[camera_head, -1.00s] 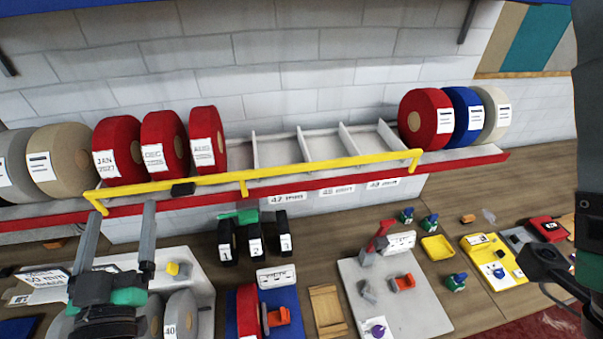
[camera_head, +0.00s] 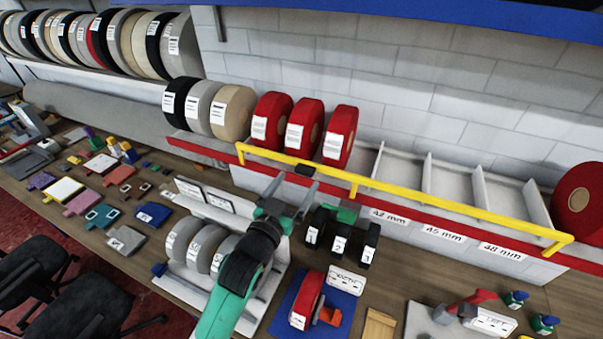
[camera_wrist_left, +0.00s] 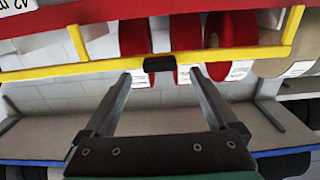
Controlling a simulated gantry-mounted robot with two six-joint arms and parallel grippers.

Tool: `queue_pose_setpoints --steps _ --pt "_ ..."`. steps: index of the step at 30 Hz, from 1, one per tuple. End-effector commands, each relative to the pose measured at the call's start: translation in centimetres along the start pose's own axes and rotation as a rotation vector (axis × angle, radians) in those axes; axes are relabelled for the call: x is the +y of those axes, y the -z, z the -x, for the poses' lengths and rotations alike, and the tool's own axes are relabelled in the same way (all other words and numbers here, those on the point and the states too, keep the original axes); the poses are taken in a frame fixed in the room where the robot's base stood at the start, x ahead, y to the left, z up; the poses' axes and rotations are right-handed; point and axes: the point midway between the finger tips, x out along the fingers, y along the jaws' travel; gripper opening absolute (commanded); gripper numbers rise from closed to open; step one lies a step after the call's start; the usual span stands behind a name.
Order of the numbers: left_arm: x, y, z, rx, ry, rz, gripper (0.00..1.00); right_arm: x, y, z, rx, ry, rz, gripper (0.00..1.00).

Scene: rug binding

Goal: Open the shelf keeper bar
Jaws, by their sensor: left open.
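The yellow keeper bar (camera_head: 400,198) runs along the front of the shelf, across the red rolls and the empty slots, with its end arms bent back toward the shelf. A small black grip (camera_head: 305,170) sits on the bar and also shows in the left wrist view (camera_wrist_left: 159,64). My left gripper (camera_head: 299,180) is open and empty just in front of the bar. In the left wrist view its two fingers (camera_wrist_left: 165,80) point at the bar, with the black grip between their tips or just beyond; contact cannot be told. My right gripper is out of view.
Red rolls (camera_head: 303,125) stand behind the bar, beside empty divided slots (camera_head: 450,180). Below are black numbered rolls (camera_head: 340,239), a blue mat (camera_head: 283,310) with a red roll, and a white stand (camera_head: 265,318) holding grey rolls.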

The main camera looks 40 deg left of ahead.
Motion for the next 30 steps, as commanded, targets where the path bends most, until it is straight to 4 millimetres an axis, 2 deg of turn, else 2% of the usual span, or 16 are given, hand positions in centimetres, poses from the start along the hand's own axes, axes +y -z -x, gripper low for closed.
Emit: queue_pose_setpoints --steps 3,6,16,30 --pt "0.0 0.1 -2.1 0.0 0.001 0.0 0.93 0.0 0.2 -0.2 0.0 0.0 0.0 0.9" --pt "0.0 0.1 -3.1 0.0 0.001 0.0 0.93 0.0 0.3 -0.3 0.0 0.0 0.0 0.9" --pt "0.0 0.0 -3.5 0.0 0.0 0.001 0.93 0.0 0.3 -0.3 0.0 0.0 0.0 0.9" --pt "0.0 0.0 -3.5 0.001 0.0 0.0 0.08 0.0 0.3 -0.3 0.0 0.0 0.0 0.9"
